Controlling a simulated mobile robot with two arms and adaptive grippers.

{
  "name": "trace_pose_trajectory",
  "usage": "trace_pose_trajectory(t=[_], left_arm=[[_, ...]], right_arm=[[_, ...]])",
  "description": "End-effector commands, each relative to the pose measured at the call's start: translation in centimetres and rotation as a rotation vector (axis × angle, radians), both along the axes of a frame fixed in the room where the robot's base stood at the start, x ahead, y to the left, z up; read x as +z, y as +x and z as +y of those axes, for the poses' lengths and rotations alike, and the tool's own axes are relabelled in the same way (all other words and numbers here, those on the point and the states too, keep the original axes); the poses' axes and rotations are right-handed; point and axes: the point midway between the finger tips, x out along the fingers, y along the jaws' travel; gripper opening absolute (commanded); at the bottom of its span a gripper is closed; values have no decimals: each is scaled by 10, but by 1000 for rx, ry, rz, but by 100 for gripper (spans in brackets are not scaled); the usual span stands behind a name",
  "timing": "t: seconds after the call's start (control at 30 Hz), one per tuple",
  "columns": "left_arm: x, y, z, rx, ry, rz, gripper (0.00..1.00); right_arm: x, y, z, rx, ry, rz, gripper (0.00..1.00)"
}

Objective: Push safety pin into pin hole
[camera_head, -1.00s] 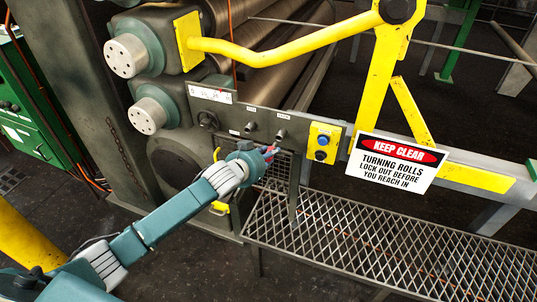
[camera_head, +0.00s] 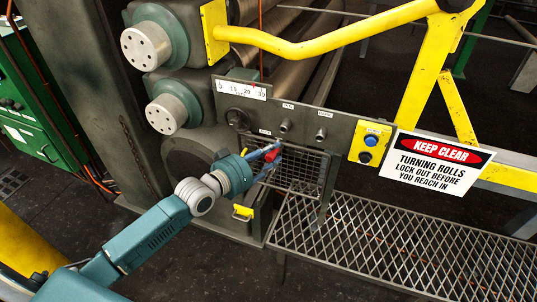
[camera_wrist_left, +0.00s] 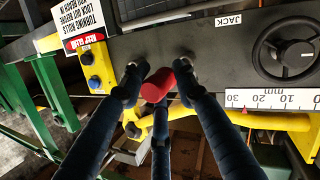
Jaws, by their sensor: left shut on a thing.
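The safety pin shows as a red, rounded piece (camera_head: 270,157) at the tip of my left gripper (camera_head: 277,150) in the head view. In the left wrist view the red pin (camera_wrist_left: 157,85) sits between the dark fingertips of the left gripper (camera_wrist_left: 160,72), which is shut on it. The gripper is at the grey control panel (camera_head: 302,131), below a small white label and left of two short round sockets, one (camera_head: 285,126) and another (camera_head: 321,134). I cannot tell which is the pin hole, or whether the pin touches the panel. My right gripper is out of view.
A black handwheel (camera_head: 238,119) and a scale (camera_head: 241,89) are on the panel to the left. A yellow button box (camera_head: 370,143) and a warning sign (camera_head: 436,162) stand to the right. A mesh guard (camera_head: 303,172) is below, above a grated walkway (camera_head: 375,240). Yellow bars rise above.

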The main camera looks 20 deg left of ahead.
Motion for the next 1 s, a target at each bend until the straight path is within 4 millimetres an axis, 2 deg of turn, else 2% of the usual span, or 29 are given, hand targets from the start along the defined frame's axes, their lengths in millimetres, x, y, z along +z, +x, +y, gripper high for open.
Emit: trace_pose_trajectory(t=[0.03, 0.1, 0.17, 0.23, 0.43, 0.53, 0.73, 1.0], left_arm=[[1, 0, 0, 0, 1, -1, 0], [0, 0, 1, 1, -4, -3, 0], [0, 2, 1, 2, -6, -5, 0], [0, 6, 0, 1, -6, -7, 0], [-1, 22, 0, 1, -7, -7, 0], [-2, 29, -1, 1, -5, -6, 0], [0, 39, -1, 1, -5, -6, 0], [0, 41, -1, 1, -6, -4, 0]], right_arm=[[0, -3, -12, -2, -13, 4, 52], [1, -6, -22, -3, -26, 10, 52], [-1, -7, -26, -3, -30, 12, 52], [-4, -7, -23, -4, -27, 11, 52], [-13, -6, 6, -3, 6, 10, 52], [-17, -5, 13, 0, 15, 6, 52], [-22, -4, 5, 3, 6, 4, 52], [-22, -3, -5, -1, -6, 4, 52]])
